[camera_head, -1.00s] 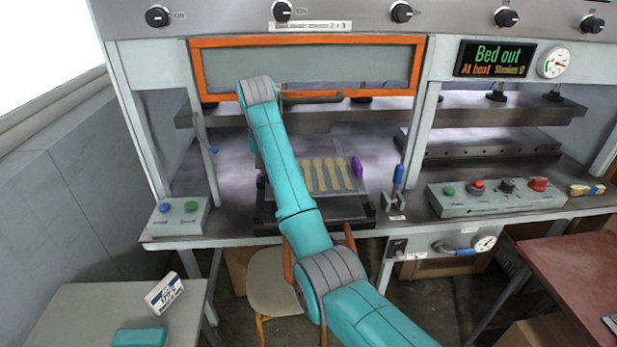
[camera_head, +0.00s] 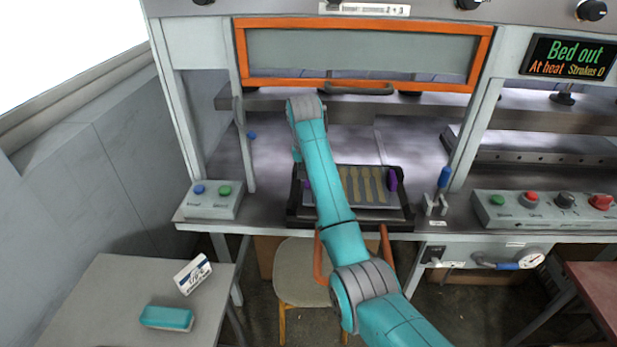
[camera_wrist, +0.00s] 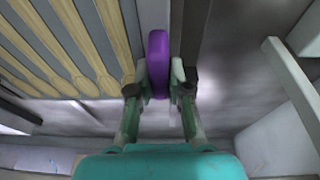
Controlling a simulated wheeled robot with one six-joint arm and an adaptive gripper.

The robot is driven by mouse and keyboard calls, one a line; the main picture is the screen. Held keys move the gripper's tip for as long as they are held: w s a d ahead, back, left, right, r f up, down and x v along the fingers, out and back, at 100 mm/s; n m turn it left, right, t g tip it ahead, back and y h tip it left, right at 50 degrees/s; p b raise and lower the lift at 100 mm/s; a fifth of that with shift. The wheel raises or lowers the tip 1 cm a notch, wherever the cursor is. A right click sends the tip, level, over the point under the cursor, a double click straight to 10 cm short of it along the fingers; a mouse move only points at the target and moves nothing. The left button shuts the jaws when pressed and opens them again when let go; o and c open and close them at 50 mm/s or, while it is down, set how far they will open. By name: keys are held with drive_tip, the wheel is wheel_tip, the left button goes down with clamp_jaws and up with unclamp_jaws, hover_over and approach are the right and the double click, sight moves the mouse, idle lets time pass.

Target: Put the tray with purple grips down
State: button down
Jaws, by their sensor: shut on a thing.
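The tray with purple grips (camera_head: 338,176) is a grey plate carrying several pale wooden spoons (camera_head: 367,185). It is over the dark bed (camera_head: 401,214) at the front of the press; whether it touches the bed I cannot tell. Its right purple grip (camera_head: 392,180) is free. Its left purple grip (camera_head: 308,183) shows beside my arm. In the wrist view, my gripper (camera_wrist: 160,85) is shut on a purple grip (camera_wrist: 157,55), one finger on each side, with the spoons (camera_wrist: 82,45) to the left. In the head view, my arm hides the fingers.
An orange-framed guard (camera_head: 360,84) is raised above the bed opening. A blue-handled lever (camera_head: 442,180) stands right of the bed and a two-button box (camera_head: 213,199) left. A stool (camera_head: 300,275) is below. A side table (camera_head: 95,290) holds a teal block and a card.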

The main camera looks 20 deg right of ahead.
drive_tip(key=shift+f, duration=0.7)
drive_tip(key=c, duration=1.1)
unclamp_jaws()
drive_tip(key=shift+f, duration=0.1)
